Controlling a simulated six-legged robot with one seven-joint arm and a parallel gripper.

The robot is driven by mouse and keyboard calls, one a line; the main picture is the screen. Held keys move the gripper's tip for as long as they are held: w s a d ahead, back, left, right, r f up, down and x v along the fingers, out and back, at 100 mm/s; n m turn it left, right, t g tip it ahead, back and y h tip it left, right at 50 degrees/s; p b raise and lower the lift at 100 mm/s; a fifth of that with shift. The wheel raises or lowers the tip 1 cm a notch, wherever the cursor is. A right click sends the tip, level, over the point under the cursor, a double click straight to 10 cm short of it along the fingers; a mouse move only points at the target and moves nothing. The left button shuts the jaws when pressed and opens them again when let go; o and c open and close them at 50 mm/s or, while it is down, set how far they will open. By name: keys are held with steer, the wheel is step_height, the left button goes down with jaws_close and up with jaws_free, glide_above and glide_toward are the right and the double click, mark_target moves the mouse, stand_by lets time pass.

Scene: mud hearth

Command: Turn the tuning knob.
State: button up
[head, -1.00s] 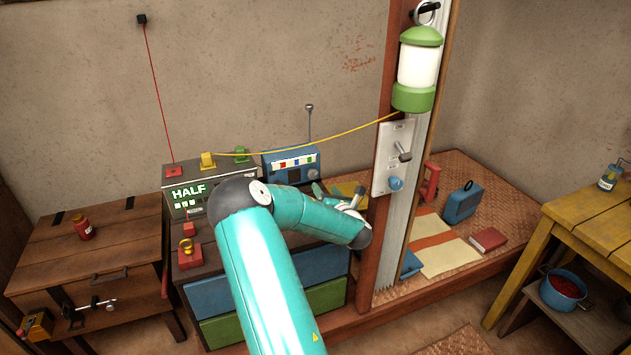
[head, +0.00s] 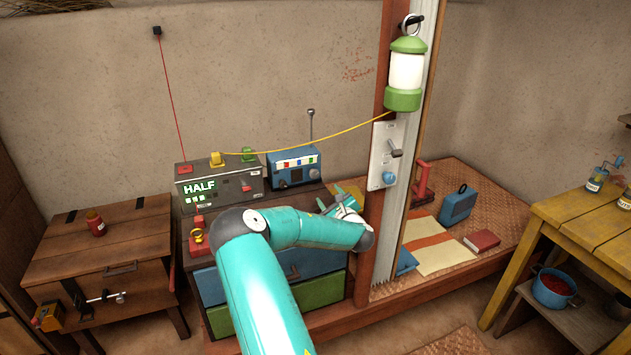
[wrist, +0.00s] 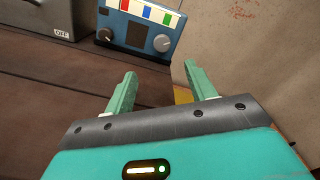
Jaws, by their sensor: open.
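The blue radio (head: 295,168) stands on the dark wooden cabinet top by the back wall, with an aerial and a row of coloured squares. In the wrist view the radio (wrist: 140,22) shows a dark knob (wrist: 104,35) at its lower left and a pale grey knob (wrist: 162,43) at its lower right. I cannot tell which is the tuning knob. My gripper (wrist: 160,68) is open and empty, its green fingers apart below the radio's face in that view. In the head view my gripper (head: 332,196) is to the right of and in front of the radio, apart from it.
A grey box (head: 218,181) reading HALF stands left of the radio. A wooden post (head: 375,222) with a switch panel (head: 385,155) and a green lantern (head: 405,72) rises close to the right of my gripper. A yellow cable (head: 310,143) hangs above the radio.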

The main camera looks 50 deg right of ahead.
mark_target(315, 175)
steer(key=shift+s+r, duration=0.2)
steer(key=shift+s, duration=0.25)
steer(key=shift+w+d+f+n, duration=0.15)
steer(key=shift+f+n, duration=0.1)
steer(key=shift+n, duration=0.05)
steer(key=shift+w, duration=0.25)
steer(key=shift+d+r, duration=0.1)
steer(key=x, duration=1.3)
steer(key=shift+w, duration=0.2)
steer(key=shift+c, duration=0.2)
steer(key=c, duration=0.9)
